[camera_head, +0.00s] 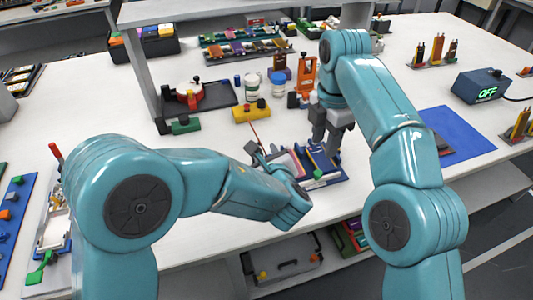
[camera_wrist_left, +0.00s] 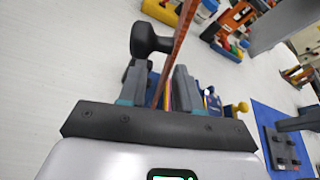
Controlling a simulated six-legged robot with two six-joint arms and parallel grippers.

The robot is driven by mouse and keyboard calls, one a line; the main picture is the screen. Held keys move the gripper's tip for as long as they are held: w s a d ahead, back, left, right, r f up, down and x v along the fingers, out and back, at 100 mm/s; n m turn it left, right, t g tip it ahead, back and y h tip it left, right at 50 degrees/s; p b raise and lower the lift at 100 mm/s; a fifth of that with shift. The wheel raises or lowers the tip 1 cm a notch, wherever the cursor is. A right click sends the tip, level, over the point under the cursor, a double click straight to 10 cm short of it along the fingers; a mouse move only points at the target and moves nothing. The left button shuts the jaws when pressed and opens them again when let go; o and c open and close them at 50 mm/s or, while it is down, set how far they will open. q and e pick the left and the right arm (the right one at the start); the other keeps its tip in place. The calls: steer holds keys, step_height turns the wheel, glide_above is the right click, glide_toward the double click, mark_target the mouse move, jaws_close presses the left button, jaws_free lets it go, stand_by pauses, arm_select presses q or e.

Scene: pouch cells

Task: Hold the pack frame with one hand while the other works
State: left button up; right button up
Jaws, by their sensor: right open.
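The pack frame (camera_head: 338,176) is a dark blue tray-like piece near the front edge of the white table, with a pinkish flat part (camera_head: 297,160) at its left side. My left gripper (camera_head: 263,150) is at its left; its fingers (camera_wrist_left: 160,88) stand apart. A thin reddish-brown strip (camera_wrist_left: 177,45) runs through the gap in the left wrist view; contact with the fingers cannot be told. My right gripper (camera_head: 327,145) points down at the frame, open. Its fingertips are partly hidden among the frame's parts, so touching cannot be told.
A yellow block (camera_head: 251,113), white jars (camera_head: 279,84) and an orange stand (camera_head: 305,73) are behind the frame. A black tray (camera_head: 207,95) stands left. The table's left middle is clear.

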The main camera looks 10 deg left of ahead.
arm_select(q)
steer(key=shift+w+a, duration=0.1)
steer(key=shift+w, duration=0.1)
jaws_close()
